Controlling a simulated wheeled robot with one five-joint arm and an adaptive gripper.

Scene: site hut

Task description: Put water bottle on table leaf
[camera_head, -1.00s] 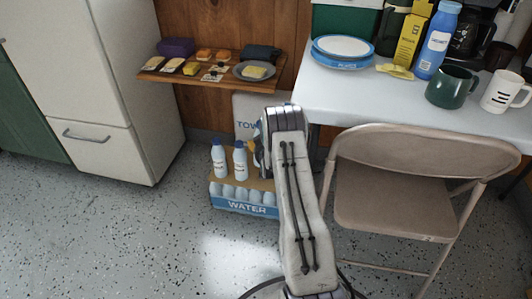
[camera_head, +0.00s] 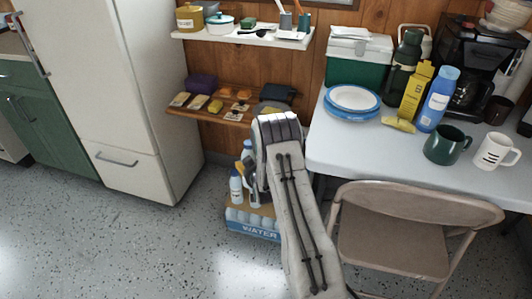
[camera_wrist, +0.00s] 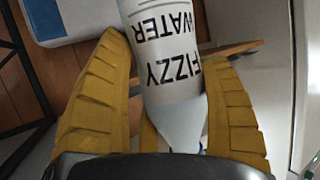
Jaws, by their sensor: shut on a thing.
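The fizzy water bottle (camera_wrist: 168,60), pale with black lettering, lies between the yellow fingers of my gripper (camera_wrist: 165,75) in the wrist view. My gripper is shut on it, with the bottle's narrowing end toward the palm. The table leaf, a wooden board (camera_head: 212,118) on the wall, stands left of my arm. It carries small food packets, a purple item and a dark item. A wooden edge also crosses behind the bottle in the wrist view (camera_wrist: 235,48).
A water crate (camera_head: 258,230) with bottles stands on the floor below the leaf. A white fridge (camera_head: 130,90) is left. A white table (camera_head: 335,150) with plates, mugs and a cooler is right, with a folding chair (camera_head: 385,240). A loaded shelf (camera_head: 250,38) hangs above the leaf.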

